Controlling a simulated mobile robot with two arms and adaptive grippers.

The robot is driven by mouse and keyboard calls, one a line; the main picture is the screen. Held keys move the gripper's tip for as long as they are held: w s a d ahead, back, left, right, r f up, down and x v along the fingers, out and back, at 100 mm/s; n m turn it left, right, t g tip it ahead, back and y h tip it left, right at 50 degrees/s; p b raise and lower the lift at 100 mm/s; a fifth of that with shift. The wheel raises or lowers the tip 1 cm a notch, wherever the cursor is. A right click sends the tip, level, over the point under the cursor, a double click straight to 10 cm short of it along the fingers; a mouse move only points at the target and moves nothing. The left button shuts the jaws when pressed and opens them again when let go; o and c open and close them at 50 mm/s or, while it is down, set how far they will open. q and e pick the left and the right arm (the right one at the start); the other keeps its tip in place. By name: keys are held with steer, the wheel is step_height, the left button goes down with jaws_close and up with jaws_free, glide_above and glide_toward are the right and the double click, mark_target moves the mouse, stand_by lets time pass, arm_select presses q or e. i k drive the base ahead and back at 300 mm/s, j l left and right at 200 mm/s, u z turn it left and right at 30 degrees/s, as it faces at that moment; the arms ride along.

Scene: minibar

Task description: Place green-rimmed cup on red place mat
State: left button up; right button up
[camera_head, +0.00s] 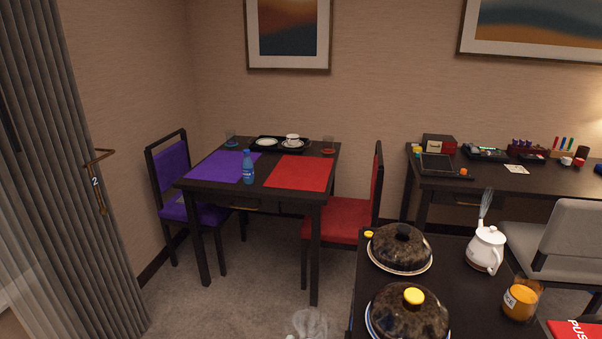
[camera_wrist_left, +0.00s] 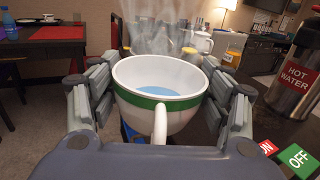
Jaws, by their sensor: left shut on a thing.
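The green-rimmed cup (camera_wrist_left: 184,122) is white with a green band and blue inside, and it fills the middle of the left wrist view with its handle towards the camera. My left gripper (camera_wrist_left: 160,88) is shut on it, with fingers on both sides. Vapour rises above the cup, and a pale wisp shows at the bottom of the head view. The red place mat (camera_head: 300,173) lies on the right half of the dining table, by the red chair; it also shows at the upper left of the left wrist view (camera_wrist_left: 58,33). My right gripper is not seen.
A purple mat (camera_head: 220,166), blue bottle (camera_head: 248,167), black tray (camera_head: 263,150) with crockery and two glasses share the dining table (camera_head: 265,197). The red mat is bare. The nearer dark table holds domed dishes (camera_head: 400,247) and a kettle (camera_head: 485,250). Carpet lies between.

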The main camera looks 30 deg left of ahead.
mark_target(295, 181)
steer(key=j, duration=0.3)
steer(key=k+j, duration=0.15)
steer(key=j, duration=0.15)
steer(key=i+j, duration=0.15)
steer(key=j, duration=0.35)
steer(key=i+j+z, duration=0.15)
steer(key=j, duration=0.85)
steer(key=i+j+z, duration=0.15)
steer(key=j, duration=0.35)
steer(key=i+j+z, duration=0.1)
steer(key=i+j, duration=0.75)
steer(key=i+j+z, duration=0.15)
steer(key=i+j, duration=0.65)
steer(key=j, duration=0.15)
